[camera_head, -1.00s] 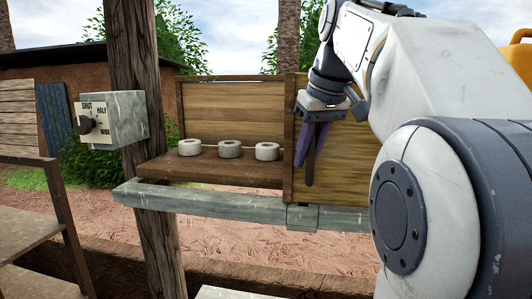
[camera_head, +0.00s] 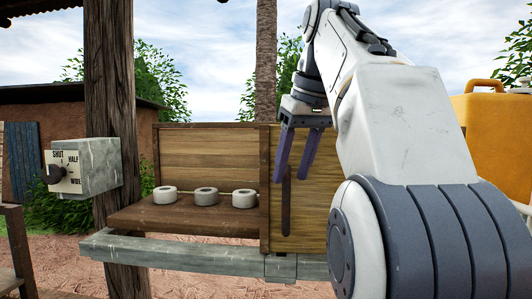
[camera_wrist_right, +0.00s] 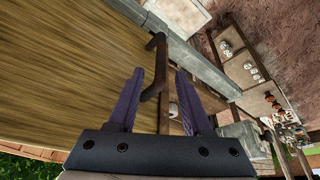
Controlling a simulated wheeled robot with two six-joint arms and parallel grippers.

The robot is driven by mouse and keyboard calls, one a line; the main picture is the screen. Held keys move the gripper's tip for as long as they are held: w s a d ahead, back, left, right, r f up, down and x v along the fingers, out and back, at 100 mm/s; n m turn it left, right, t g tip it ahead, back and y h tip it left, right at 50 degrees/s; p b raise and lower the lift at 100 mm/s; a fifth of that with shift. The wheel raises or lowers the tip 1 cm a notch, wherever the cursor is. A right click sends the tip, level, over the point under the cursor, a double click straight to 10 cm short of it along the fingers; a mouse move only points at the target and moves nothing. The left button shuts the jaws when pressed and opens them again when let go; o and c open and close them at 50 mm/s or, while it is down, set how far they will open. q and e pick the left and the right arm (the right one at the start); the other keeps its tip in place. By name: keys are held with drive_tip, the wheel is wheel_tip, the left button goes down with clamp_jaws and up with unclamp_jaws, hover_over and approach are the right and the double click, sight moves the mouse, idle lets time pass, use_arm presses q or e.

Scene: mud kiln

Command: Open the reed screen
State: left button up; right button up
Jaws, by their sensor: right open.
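The reed screen (camera_head: 310,225) is a straw-coloured panel in a brown wooden frame, covering the right part of the shelf box. Its dark upright bar handle (camera_head: 286,215) stands near the panel's left edge. My right gripper (camera_head: 294,180) is open, its two purple fingers pointing down at the handle's upper part. In the right wrist view the handle (camera_wrist_right: 155,65) shows ahead of and between the spread fingers (camera_wrist_right: 159,75), with no clear grip on it. My arm hides the screen's right side. My left gripper is not in view.
Several white rings, including one (camera_head: 206,196), sit on the brown shelf (camera_head: 190,215) left of the screen. A grey rail (camera_head: 180,252) runs below. A dial box (camera_head: 95,165) marked SHUT, HALF, WIDE is on the post (camera_head: 110,70). A yellow container (camera_head: 490,125) stands at right.

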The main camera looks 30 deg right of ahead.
drive_tip(key=shift+v, duration=1.15)
